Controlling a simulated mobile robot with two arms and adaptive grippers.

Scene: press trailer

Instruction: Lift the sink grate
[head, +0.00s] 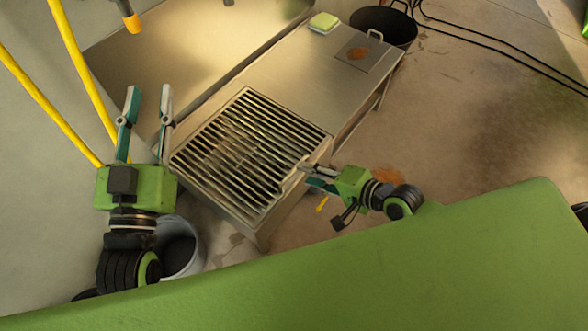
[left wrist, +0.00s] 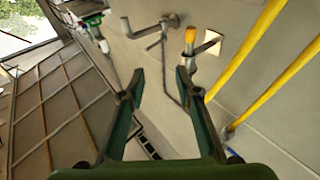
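The sink grate (head: 250,150), a metal frame of parallel bars with some brown staining, lies over the near end of the steel sink table (head: 310,70) in the head view. My left gripper (head: 149,98) is open and empty, left of the grate and apart from it. In the left wrist view its two fingers (left wrist: 161,82) stand apart with nothing between them. My right gripper (head: 306,176) is at the grate's right edge, with its fingers apart. Whether it touches the grate is too small to tell.
A grey bucket (head: 180,250) stands on the floor by the table's near left. A black pot (head: 384,24) is beyond its far end. A green sponge (head: 323,22) lies on the table. Yellow pipes (head: 80,70) run along the wall at left.

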